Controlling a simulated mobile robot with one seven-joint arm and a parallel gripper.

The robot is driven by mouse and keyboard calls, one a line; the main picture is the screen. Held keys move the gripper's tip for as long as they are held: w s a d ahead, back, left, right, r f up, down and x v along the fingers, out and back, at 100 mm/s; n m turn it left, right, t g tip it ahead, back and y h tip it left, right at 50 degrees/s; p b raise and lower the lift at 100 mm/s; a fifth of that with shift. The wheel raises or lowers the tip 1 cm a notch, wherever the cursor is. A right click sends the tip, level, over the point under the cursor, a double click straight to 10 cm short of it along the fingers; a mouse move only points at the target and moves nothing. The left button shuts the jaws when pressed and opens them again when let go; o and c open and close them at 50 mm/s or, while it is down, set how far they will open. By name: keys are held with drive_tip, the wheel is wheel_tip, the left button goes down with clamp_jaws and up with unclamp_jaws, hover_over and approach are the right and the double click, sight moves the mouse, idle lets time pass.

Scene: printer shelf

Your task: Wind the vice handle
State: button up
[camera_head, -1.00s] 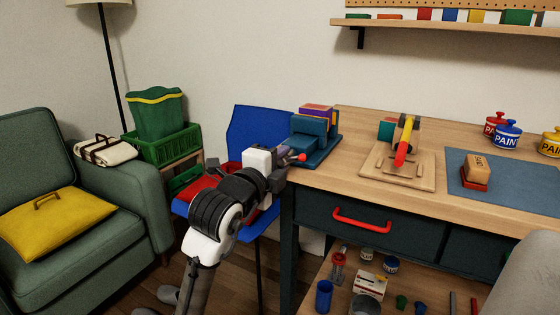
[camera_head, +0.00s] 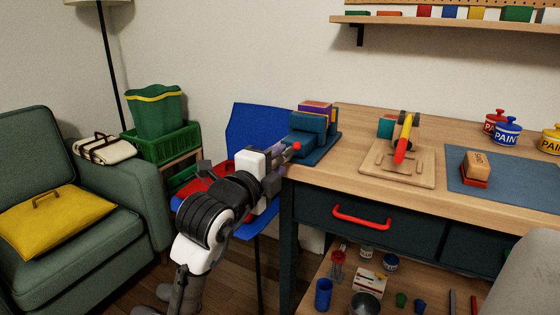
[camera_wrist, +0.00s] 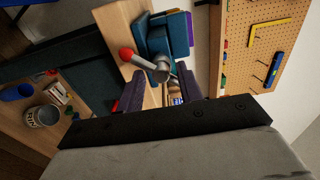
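The teal vice (camera_head: 312,142) stands on the left end of the workbench, with an orange and purple block (camera_head: 317,108) at its top. Its handle has a red ball end (camera_head: 297,146). In the wrist view the vice (camera_wrist: 172,38) is at top centre, with the red ball (camera_wrist: 126,54) left of a grey screw hub (camera_wrist: 161,72). My gripper (camera_head: 283,158) is just in front of the vice's handle side. Its two dark fingers (camera_wrist: 160,88) are spread apart with the hub beyond and between them. I cannot tell whether they touch the handle.
The workbench (camera_head: 350,186) has a drawer with a red handle (camera_head: 361,218). A wooden board (camera_head: 398,168) with a clamp-like tool lies right of the vice. A blue chair (camera_head: 257,140) stands behind my arm, and a green armchair (camera_head: 130,190) is at left.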

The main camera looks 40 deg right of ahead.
drive_tip(key=b+v, duration=0.1)
drive_tip(key=v, duration=1.2)
drive_tip(key=shift+a, duration=0.2)
idle(0.6)
drive_tip(key=shift+s, duration=0.15)
drive_tip(key=shift+b, duration=0.4)
drive_tip(key=b+v, duration=0.5)
drive_tip(key=v, duration=0.8)
drive_tip(key=shift+a, duration=0.35)
drive_tip(key=shift+s, duration=0.1)
